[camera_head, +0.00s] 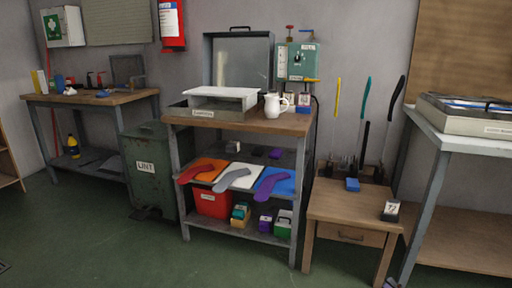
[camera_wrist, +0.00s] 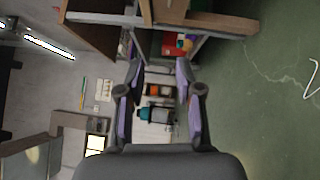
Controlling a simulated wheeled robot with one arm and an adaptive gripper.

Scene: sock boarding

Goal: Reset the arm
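My gripper (camera_wrist: 158,72) shows in the camera_wrist view with its two purple-padded fingers spread apart and nothing between them. It is held in free space, with a teal and dark object (camera_wrist: 153,114) and a small orange-marked box (camera_wrist: 158,90) seen beyond it in the background. The wrist picture is turned sideways. My gripper does not show in the camera_head view.
A workbench (camera_head: 240,122) stands in the middle with a red sock (camera_head: 202,170), grey sock (camera_head: 232,178) and purple sock (camera_head: 271,184) on its shelf. A lint bin (camera_head: 148,170) is at left. A low wooden table (camera_head: 352,204) is at right. Green floor (camera_head: 120,245) is clear in front.

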